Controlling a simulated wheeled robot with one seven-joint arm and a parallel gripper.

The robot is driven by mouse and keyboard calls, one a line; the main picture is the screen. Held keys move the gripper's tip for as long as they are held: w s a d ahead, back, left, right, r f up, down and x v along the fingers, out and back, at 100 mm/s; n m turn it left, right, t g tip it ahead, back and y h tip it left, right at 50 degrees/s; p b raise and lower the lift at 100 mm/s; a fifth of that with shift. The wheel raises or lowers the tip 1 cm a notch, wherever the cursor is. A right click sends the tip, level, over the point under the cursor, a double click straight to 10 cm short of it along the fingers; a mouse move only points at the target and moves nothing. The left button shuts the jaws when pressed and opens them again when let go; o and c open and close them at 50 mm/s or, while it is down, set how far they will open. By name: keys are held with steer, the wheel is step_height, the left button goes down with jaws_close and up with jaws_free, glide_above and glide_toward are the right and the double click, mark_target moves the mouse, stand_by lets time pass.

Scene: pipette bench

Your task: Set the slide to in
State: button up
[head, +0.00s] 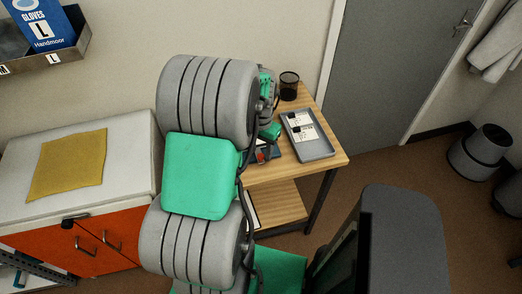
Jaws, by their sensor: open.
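The slide itself cannot be made out; my large grey and green arm covers the left part of the wooden bench (325,158). A small dark device (274,151) with a bluish base and a red part shows only partly beside the arm. My gripper (266,141) is mostly hidden behind my arm, close over or beside that device. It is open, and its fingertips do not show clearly. I cannot tell whether it touches anything.
A grey tray (322,153) with white labelled cards lies on the bench's right side. A black mesh cup (289,86) stands at the back. A white-topped cabinet (100,142) with a yellow cloth (68,164) is at left. A grey bin (478,152) stands at right.

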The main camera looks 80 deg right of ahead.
steer(key=shift+f, duration=0.75)
steer(key=shift+c, duration=0.5)
jaws_close()
stand_by(0.4)
